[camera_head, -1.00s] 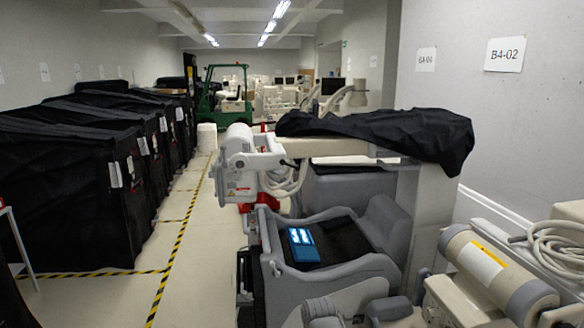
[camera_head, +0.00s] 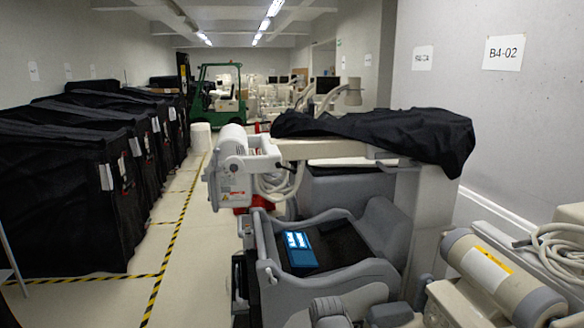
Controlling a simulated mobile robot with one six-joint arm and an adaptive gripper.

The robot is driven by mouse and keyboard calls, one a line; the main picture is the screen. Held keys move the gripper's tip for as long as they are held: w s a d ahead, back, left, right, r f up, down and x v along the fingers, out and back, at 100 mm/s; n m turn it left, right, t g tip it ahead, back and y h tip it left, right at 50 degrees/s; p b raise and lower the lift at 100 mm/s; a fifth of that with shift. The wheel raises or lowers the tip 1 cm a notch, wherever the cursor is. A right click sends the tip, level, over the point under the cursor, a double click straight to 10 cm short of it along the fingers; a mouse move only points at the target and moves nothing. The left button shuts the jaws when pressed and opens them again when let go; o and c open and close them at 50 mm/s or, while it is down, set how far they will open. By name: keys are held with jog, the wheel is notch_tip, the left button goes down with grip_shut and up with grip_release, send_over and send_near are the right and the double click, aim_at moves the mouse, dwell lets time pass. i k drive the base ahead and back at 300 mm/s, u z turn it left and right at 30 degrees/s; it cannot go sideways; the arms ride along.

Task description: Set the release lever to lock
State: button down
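A grey medical cart (camera_head: 345,271) with a tray-like top stands in the lower middle, and a blue device with a lit screen (camera_head: 299,251) lies in its dark recess. I cannot pick out the release lever for certain or tell its setting. A small light-grey handle-like part (camera_head: 269,276) shows at the cart's left front edge, but I cannot tell whether it is the lever. My gripper is not recognisable anywhere in this view.
A black cover (camera_head: 385,132) drapes over the machine behind the cart. A beige cylindrical unit (camera_head: 500,275) and coiled hose (camera_head: 560,247) crowd the lower right. Black-covered carts (camera_head: 70,195) line the left. Open floor (camera_head: 186,240) with yellow-black tape runs between, towards a green forklift (camera_head: 216,98).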

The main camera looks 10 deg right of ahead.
aim_at(279, 165)
jog(key=i, duration=0.85)
jog(key=u, duration=0.05)
